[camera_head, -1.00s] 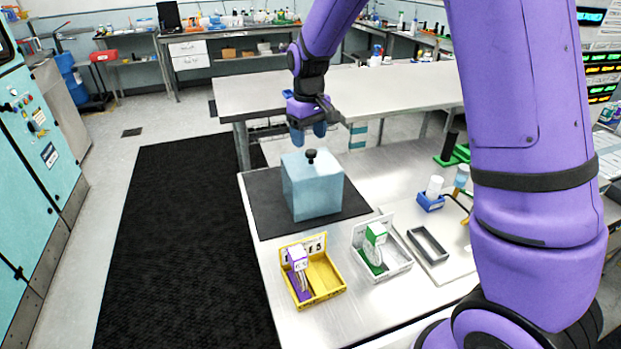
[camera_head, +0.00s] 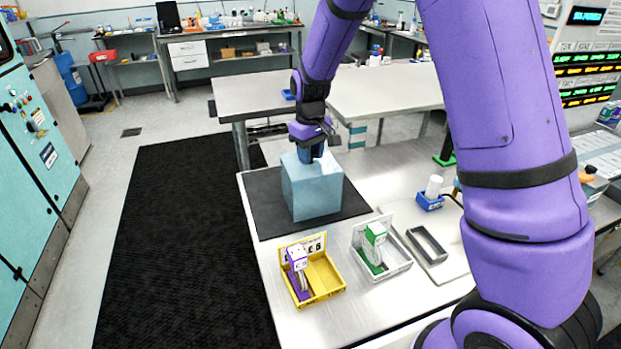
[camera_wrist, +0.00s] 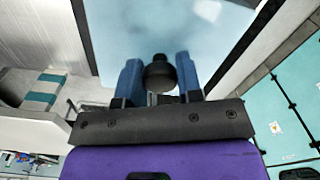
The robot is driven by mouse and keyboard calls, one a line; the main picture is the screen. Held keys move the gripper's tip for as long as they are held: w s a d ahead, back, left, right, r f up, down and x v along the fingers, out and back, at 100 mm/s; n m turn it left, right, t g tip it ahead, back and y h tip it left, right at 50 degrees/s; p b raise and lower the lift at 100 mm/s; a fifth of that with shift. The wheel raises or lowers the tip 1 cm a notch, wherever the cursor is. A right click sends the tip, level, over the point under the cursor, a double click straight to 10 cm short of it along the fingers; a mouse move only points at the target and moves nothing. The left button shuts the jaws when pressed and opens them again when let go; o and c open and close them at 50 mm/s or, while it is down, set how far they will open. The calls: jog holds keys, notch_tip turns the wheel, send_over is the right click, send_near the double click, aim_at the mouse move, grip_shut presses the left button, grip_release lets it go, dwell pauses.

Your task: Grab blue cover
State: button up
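The blue cover (camera_head: 312,189) is a pale blue box standing on a dark mat (camera_head: 262,205) on the steel table. Its top also fills the upper middle of the wrist view (camera_wrist: 165,25). My gripper (camera_head: 310,156) is right above the cover, pointing down. In the wrist view, its two blue fingers (camera_wrist: 159,75) stand on either side of the cover's black knob (camera_wrist: 160,72). The knob looks very close to both fingers; whether they press on it cannot be told. In the head view the gripper hides the knob.
A yellow tray (camera_head: 325,283) with a purple-and-white module and a white tray (camera_head: 398,263) with a green-and-white module stand in front of the cover. A dark rectangular frame (camera_head: 427,245) and a blue holder (camera_head: 430,203) are to the right. Another table stands behind.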

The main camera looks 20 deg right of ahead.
grip_shut()
jog(key=shift+r, duration=0.15)
